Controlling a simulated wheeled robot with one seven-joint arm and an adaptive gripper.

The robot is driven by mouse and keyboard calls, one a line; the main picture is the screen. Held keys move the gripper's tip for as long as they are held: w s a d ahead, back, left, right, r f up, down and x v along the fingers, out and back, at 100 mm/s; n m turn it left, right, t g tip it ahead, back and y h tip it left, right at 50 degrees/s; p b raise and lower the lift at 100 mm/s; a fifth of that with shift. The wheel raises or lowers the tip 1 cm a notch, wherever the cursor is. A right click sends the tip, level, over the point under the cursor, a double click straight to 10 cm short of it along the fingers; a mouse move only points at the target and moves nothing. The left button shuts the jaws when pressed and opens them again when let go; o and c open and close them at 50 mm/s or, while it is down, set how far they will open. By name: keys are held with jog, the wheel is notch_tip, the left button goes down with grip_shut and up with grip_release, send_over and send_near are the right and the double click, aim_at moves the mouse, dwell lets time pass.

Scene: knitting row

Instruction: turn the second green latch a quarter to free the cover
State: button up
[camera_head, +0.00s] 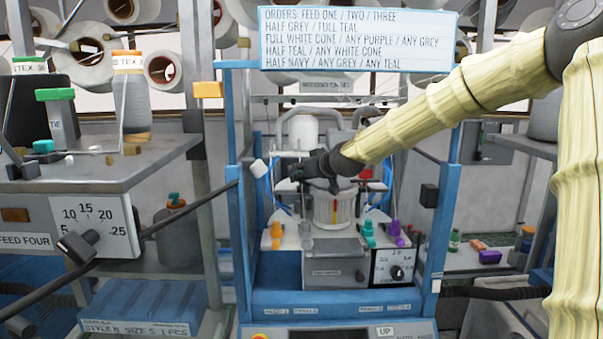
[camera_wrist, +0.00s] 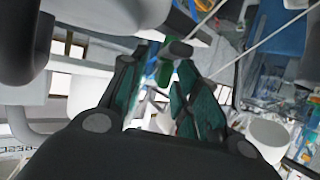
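My gripper (camera_head: 300,171) reaches in from the right and points left, above the white drum (camera_head: 332,209) in the blue-framed machine. In the wrist view, its two dark fingers with teal pads (camera_wrist: 160,85) stand apart with background showing between them. A small green piece (camera_wrist: 165,74) shows near the fingertips; I cannot tell whether it is a green latch or whether a finger touches it. The arm and gripper hide part of the machine's upper middle. I cannot make out the green latches or the cover clearly in the head view.
The machine's blue posts (camera_head: 438,200) rise on both sides of the arm. Orange, teal and purple clips (camera_head: 395,230) line its front above a dial panel (camera_head: 393,268). An orders sign (camera_head: 358,39) hangs above. A grey cabinet (camera_head: 95,215) stands at left.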

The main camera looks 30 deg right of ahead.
jog(key=shift+c, duration=0.4)
grip_shut()
jog(key=shift+m+g+h+b, duration=0.3)
jog(key=shift+m+h+b, duration=0.75)
jog(key=shift+m+h, duration=0.6)
jog(key=shift+m+g+h, duration=0.7)
jog(key=shift+m+h, duration=0.75)
jog(key=shift+h, duration=0.4)
jog(key=shift+o, duration=0.4)
grip_release()
